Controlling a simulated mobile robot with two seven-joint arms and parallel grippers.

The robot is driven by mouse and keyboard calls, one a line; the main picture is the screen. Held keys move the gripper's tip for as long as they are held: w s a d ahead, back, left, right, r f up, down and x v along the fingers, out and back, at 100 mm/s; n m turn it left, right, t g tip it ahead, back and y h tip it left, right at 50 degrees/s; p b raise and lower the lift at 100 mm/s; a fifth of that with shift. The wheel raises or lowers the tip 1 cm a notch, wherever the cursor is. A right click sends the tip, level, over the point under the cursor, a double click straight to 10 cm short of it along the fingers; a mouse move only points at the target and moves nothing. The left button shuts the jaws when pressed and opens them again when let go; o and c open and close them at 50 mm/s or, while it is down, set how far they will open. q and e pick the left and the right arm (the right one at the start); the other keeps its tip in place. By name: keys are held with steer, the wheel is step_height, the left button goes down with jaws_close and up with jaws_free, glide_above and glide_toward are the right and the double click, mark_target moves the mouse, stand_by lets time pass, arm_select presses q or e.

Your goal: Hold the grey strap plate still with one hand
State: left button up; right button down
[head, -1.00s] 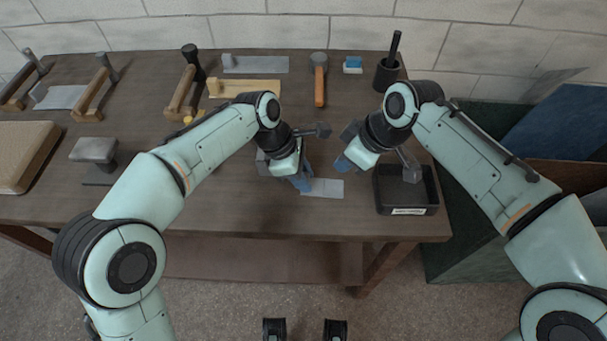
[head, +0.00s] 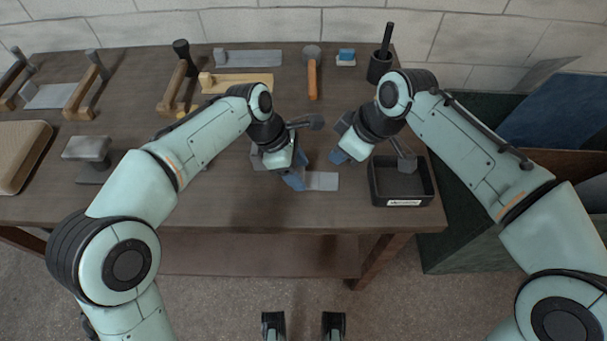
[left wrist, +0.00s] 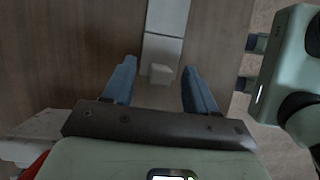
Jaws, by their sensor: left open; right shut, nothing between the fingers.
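The grey strap plate (head: 322,181) lies flat on the bench near its front edge, partly hidden by my left gripper in the head view. In the left wrist view the plate (left wrist: 163,48) runs up the picture, with a seam across it and a small pale block (left wrist: 161,74) at its near end. My left gripper (head: 297,178) is open above that end. In the left wrist view its blue fingers (left wrist: 158,92) stand on either side of the block, apparently not touching it. My right gripper (head: 341,156) is shut and empty, just right of and behind the plate.
A black open tray (head: 402,202) stands right of the plate. A grey stand (head: 88,150) is at left. The bench front left of the plate is clear.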

arm_select(q)
steer(key=v, duration=1.1)
steer(key=shift+r, duration=0.3)
steer(key=shift+a, duration=0.15)
